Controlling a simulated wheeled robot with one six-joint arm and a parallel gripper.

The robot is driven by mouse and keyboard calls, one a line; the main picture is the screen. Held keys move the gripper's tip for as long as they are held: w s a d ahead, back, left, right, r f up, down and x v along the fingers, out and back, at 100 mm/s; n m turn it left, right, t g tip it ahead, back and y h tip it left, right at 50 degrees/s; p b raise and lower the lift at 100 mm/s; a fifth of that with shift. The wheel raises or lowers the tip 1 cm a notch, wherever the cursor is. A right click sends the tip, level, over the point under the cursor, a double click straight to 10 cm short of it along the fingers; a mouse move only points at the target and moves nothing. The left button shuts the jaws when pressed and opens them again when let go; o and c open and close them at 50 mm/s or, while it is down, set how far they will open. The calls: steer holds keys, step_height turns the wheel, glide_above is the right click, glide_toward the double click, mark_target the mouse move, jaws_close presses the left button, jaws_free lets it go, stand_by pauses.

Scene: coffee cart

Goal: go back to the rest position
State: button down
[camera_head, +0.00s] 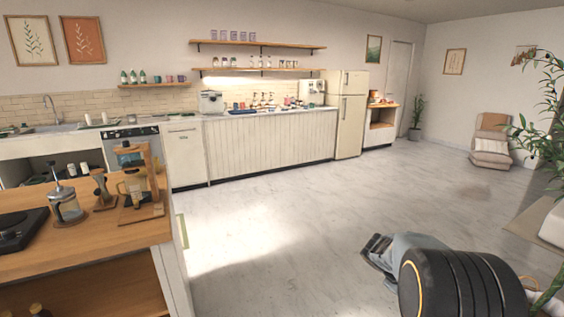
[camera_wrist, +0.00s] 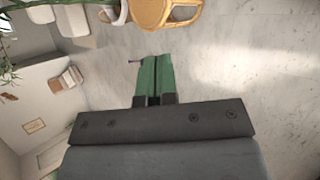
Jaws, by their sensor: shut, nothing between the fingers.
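My gripper (camera_wrist: 157,62) shows in the wrist view with its two green fingers side by side and touching. It is empty, and there is open floor behind the fingertips. In the head view, a black rounded part and a grey part of my arm fill the lower right. I cannot make out the fingers there.
A wooden coffee cart (camera_head: 95,238) stands at the left, with a French press (camera_head: 65,206) and a pour-over stand (camera_head: 140,182) on it. A long white counter (camera_head: 270,142) and a fridge (camera_head: 347,115) line the back wall. The middle floor is clear. The wrist view shows a wooden stool (camera_wrist: 163,12).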

steer(key=s+a+r+m+t+y+p, duration=0.2)
steer(key=s+a+r+y+p, duration=0.2)
steer(key=a+r, duration=0.4)
steer(key=s+a+r+m+t+y+p, duration=0.2)
steer(key=s+a+r+y+p, duration=0.3)
steer(key=a, duration=1)
steer(key=s+r+t+p, duration=0.1)
steer(key=s+r, duration=0.2)
steer(key=r, duration=0.1)
steer(key=shift+s+a+r, duration=0.25)
steer(key=shift+s+a, duration=0.05)
steer(key=shift+a, duration=0.1)
